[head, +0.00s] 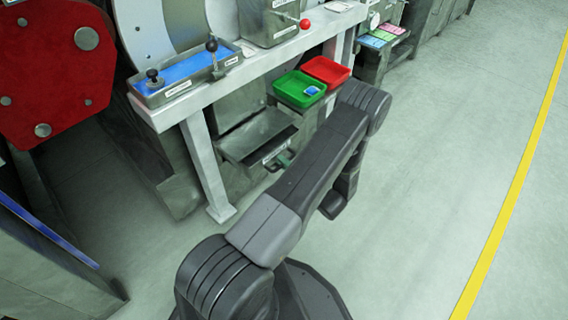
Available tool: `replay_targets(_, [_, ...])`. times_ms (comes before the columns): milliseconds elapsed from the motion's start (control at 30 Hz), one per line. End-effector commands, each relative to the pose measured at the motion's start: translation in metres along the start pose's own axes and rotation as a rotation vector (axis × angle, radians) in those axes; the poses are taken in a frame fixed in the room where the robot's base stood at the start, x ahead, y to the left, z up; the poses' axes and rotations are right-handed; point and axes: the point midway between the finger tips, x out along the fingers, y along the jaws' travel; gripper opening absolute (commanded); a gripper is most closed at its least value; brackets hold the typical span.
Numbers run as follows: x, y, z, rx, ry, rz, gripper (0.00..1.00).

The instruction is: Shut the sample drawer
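The sample drawer (257,134) is a grey metal tray under the white bench in the head view.
The white bench (180,110) has a leg left of the drawer. A green tray (290,93) holding a blue item and a red tray (326,70) are beyond the drawer. A red drum plate (50,60) stands at left. The floor to the right is clear.

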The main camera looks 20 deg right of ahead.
Motion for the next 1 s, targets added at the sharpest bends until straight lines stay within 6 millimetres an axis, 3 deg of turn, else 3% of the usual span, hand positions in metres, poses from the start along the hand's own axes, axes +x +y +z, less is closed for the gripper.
replay_targets(267, [0.001,0.001,0.0,0.0,-0.001,0.0,0.0])
replay_targets(600, [0.041,0.009,0.0,-0.001,-0.004,0.0,0.0])
replay_targets(867, [0.044,0.008,-0.001,-0.002,0.0,0.001,0.0])
replay_targets(900, [0.044,0.008,-0.001,-0.002,0.0,0.001,0.14])
replay_targets(1000, [0.044,0.008,-0.001,-0.002,0.0,0.001,0.15])
